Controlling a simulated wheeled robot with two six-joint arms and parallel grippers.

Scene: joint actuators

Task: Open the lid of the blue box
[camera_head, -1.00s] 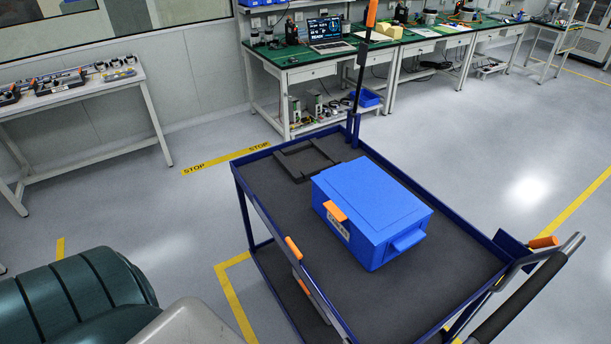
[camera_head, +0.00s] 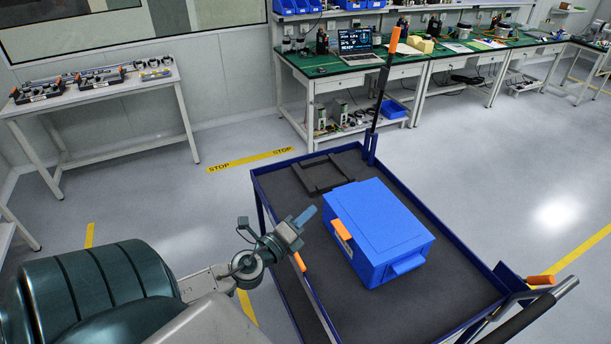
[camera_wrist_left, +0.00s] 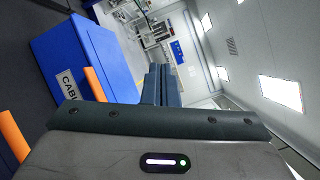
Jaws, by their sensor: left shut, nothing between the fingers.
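The blue box (camera_head: 380,225) sits on the dark top of the cart, with its lid closed. An orange latch (camera_head: 341,229) is on its left-facing side, and a blue handle sticks out at its near right end. My left gripper (camera_head: 308,215) is shut and empty, at the cart's left edge, to the left of the box and apart from it. In the left wrist view the box (camera_wrist_left: 75,55) shows at upper left with its orange latch (camera_wrist_left: 95,84) and a white label, and my shut fingers (camera_wrist_left: 160,84) are right of it. My right gripper is out of view.
The blue-rimmed cart (camera_head: 440,311) has orange-tipped handles and a black frame (camera_head: 322,174) lying behind the box. A white table (camera_head: 95,95) stands at left. Green-topped benches (camera_head: 335,70) line the back wall. Grey floor is open around the cart.

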